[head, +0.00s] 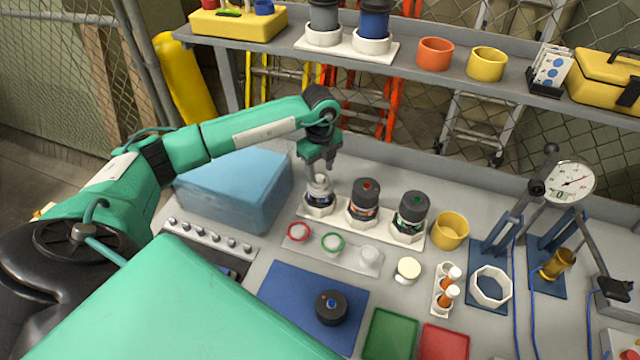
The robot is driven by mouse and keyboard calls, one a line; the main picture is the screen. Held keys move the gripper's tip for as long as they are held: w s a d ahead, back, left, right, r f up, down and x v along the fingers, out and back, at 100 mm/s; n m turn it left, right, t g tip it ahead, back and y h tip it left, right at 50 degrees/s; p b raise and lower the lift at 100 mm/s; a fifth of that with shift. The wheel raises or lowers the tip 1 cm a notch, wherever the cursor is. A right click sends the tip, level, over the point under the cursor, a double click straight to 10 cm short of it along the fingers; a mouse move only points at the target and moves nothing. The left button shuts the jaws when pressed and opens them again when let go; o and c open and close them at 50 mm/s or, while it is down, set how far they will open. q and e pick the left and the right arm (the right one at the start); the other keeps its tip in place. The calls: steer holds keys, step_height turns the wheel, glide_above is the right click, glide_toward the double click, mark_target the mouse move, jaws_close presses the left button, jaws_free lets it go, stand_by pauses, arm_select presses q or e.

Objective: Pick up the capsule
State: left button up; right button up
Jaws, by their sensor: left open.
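A small capsule (319,196) with a pale top and a dark blue band stands upright in the leftmost seat of a white rack (398,235). Two similar capsules with dark lids, one with a red dot (365,194) and one with a green dot (412,207), stand in the rack's other seats. My left gripper (320,172) points down directly over the blue-banded capsule, open, with its fingertips at the capsule's top. Whether the fingers touch it cannot be told. My right gripper is out of view.
A blue mat (285,300) holds a dark round lid (332,307) with a blue dot. A light blue box (235,190) stands left of the rack, close under my left forearm. A yellow cup (450,231) stands right of the rack. A shelf (430,78) runs behind.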

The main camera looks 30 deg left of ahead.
arm_select(q)
steer(key=shift+f, duration=0.9)
jaws_close()
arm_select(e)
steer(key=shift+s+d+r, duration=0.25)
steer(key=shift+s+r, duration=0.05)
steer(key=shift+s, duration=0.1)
arm_select(q)
steer(key=shift+r, duration=0.15)
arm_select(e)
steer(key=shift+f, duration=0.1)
